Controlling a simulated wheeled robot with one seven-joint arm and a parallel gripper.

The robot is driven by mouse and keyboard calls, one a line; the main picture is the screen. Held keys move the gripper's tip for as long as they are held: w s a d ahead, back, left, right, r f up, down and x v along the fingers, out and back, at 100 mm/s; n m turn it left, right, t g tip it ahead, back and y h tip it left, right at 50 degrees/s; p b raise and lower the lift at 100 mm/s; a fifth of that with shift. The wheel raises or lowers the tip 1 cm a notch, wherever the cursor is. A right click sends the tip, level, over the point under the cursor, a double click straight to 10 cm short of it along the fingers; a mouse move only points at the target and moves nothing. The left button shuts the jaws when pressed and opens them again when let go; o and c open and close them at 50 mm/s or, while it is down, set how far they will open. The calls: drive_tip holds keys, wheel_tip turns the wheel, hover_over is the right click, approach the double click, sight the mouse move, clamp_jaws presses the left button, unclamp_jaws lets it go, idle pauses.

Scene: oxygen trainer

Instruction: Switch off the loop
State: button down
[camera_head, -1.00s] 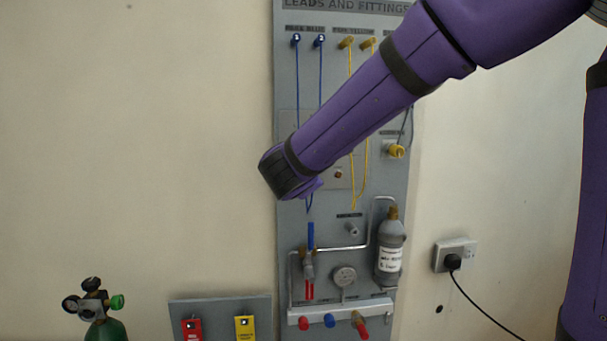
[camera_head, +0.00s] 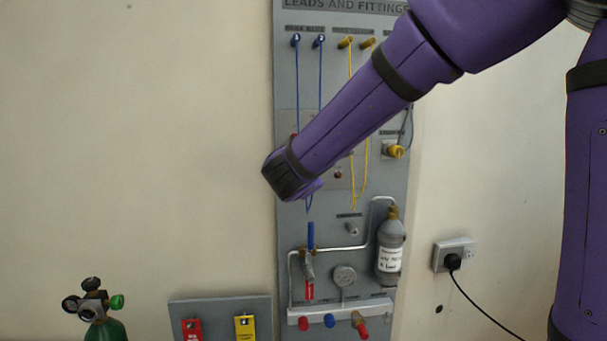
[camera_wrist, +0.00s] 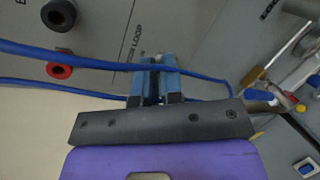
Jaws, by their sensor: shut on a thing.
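In the wrist view, my gripper (camera_wrist: 155,76) is at the grey panel (camera_wrist: 180,22), right beside a printed label ending in LOOP (camera_wrist: 132,42). Its two blue fingers are close together. They are shut on a small part at the label, most likely the loop switch, which the fingers hide. In the head view, my wrist covers this spot on the left side of the tall board (camera_head: 350,100), so neither the gripper nor the switch shows there.
Blue leads (camera_wrist: 60,50) run close past my fingers and bend round on their right. A black socket (camera_wrist: 58,14) and a red socket (camera_wrist: 60,71) are to the left. Below my wrist are a blue-handled valve (camera_head: 310,235), a gauge (camera_head: 345,275) and a grey bottle (camera_head: 390,245).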

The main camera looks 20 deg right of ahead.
drive_tip(key=shift+f, duration=0.1)
drive_tip(key=shift+w+f+m+t+h, duration=0.1)
drive_tip(key=shift+f+m+t+h, duration=0.4)
drive_tip(key=shift+t+h, duration=0.65)
drive_tip(key=shift+s+f+m+t+h, duration=0.1)
drive_tip(key=shift+f+m+t+h, duration=0.5)
drive_tip(key=shift+t, duration=0.9)
drive_tip(key=shift+w+f+m+t+h, duration=0.1)
drive_tip(key=shift+f+m+t+h, duration=0.3)
drive_tip(key=shift+t+h, duration=0.75)
drive_tip(key=c, duration=1.3)
unclamp_jaws()
drive_tip(key=shift+o, duration=0.2)
drive_tip(key=shift+r, duration=0.15)
